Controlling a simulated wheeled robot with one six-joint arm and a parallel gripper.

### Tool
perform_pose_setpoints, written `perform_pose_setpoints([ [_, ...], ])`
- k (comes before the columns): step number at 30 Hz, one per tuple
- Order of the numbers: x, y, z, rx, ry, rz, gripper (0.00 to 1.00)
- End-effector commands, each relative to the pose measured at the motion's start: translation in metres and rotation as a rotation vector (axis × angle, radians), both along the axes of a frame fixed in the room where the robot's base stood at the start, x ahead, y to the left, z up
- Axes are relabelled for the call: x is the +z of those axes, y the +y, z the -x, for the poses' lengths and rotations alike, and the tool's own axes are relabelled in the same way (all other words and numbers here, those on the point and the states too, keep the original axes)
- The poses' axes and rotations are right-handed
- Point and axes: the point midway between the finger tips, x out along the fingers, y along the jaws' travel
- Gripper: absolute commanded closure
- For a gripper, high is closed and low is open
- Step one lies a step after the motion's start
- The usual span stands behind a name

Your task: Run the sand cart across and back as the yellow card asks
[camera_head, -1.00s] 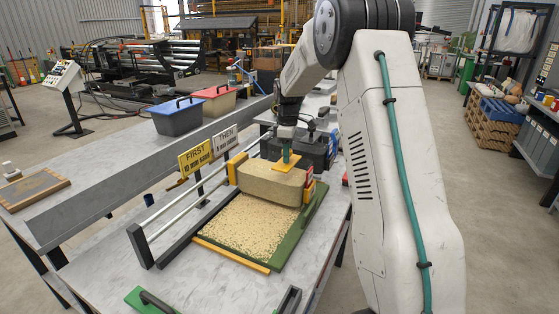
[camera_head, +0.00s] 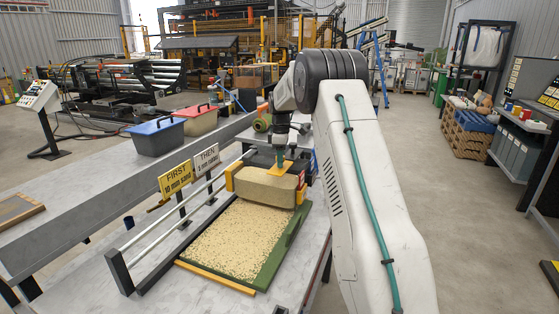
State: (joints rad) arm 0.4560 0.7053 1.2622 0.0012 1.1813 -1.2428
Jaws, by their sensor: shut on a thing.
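The sand cart (camera_head: 264,189) is a tan, block-shaped hopper with yellow end pieces. It stands at the far end of the sand-covered bed (camera_head: 232,243), which has a green edge on the right and a yellow strip at the near end. The jaws are small in this view and the arm hides part of the area to the right. The yellow card (camera_head: 176,179) reads "FIRST 10 mm sand". A white card (camera_head: 207,160) beside it reads "THEN"; its lower line is too small to read surely.
Silver rails (camera_head: 185,208) run along the bed's left side. A framed tray (camera_head: 17,211) lies at far left. Bare grey tabletop shows left of the rails.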

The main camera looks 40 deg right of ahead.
Motion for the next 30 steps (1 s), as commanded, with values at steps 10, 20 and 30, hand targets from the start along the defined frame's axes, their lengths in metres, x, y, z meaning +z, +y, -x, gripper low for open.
perform_pose_setpoints([
  [10, 0.004, -0.005, -0.002, -0.003, -0.014, 0.010, 0.51],
  [20, 0.004, -0.001, -0.002, 0.000, -0.009, 0.006, 0.48],
  [30, 0.056, -0.003, -0.002, -0.001, -0.012, 0.008, 0.48],
])
